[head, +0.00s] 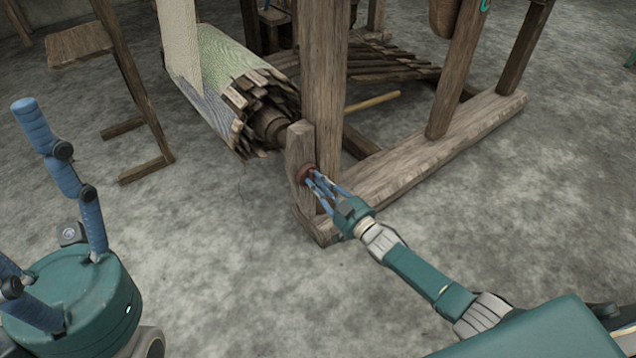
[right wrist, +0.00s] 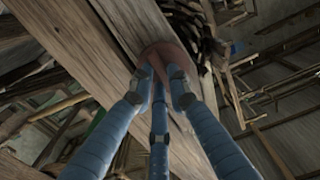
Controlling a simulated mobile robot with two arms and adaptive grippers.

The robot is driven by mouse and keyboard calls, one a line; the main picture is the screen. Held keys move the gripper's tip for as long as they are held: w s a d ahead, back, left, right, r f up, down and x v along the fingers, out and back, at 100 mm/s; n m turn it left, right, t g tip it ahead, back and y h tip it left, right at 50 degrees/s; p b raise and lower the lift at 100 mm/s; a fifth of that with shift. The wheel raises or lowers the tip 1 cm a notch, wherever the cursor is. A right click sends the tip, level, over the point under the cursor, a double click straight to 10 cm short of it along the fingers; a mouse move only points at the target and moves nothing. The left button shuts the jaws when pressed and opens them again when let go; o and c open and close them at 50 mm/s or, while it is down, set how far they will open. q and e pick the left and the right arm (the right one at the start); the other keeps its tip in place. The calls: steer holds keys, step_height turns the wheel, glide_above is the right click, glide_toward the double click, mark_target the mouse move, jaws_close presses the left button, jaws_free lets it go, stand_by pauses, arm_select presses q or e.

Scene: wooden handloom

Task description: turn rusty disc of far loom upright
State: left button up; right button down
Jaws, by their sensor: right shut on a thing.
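The rusty disc (head: 304,174) is a small reddish-brown round piece on the side of a short wooden plank at the loom's near post. My right gripper (head: 312,180) is shut on it, its blue fingers reaching in from the lower right. In the right wrist view the disc (right wrist: 165,55) lies against the plank, and the fingertips (right wrist: 160,78) meet on it and hide part of it. My left gripper (head: 65,200) is large at the left of the head view, with blue fingers spread apart, empty and away from the loom.
The wooden loom (head: 325,80) stands on a grey concrete floor (head: 210,260). A cloth-covered roller (head: 225,75) with slatted ends lies left of the near post. A thick base beam (head: 440,150) runs to the right. A wooden bench (head: 82,42) stands at the upper left. The floor in front is clear.

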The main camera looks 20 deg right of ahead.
steer(key=c, duration=1.7)
jaws_free()
steer(key=shift+o, duration=0.2)
steer(key=shift+s+d, duration=0.1)
steer(key=shift+s, duration=0.05)
steer(key=v, duration=1.1)
steer(key=shift+s, duration=0.4)
